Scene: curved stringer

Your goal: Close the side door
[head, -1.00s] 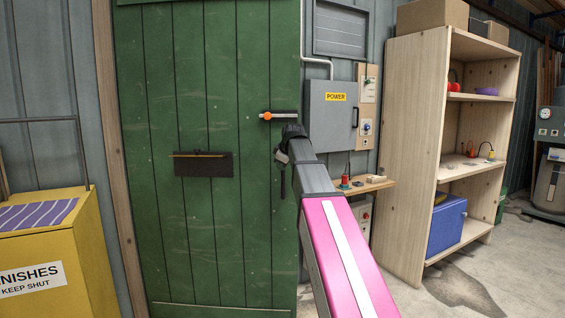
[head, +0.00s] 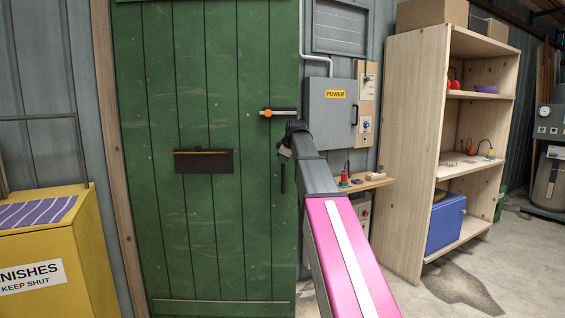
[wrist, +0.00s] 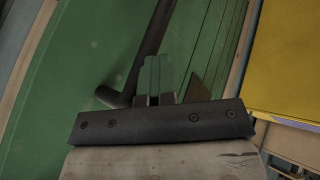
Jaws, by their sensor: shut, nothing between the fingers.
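The green plank side door (head: 215,230) fills the left-middle of the head view, beside a brown post on its left. No post shows along its right edge, and I cannot tell how far ajar it stands. A bolt with an orange knob (head: 268,113) sits near that edge. A dark upright pull handle (head: 283,178) is below it, and it crosses the wrist view as a dark bar (wrist: 152,45). My gripper (head: 284,152) is at the door's right side, just above the handle's visible part. In the wrist view its fingers (wrist: 155,75) are together and empty, close to the bar; contact is unclear.
A grey power box (head: 330,115) and a small wooden ledge (head: 375,181) are on the wall right of the door. A wooden shelf unit (head: 410,160) stands farther right. A yellow bin (head: 95,255) is at the left. Floor (head: 500,285) is clear at lower right.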

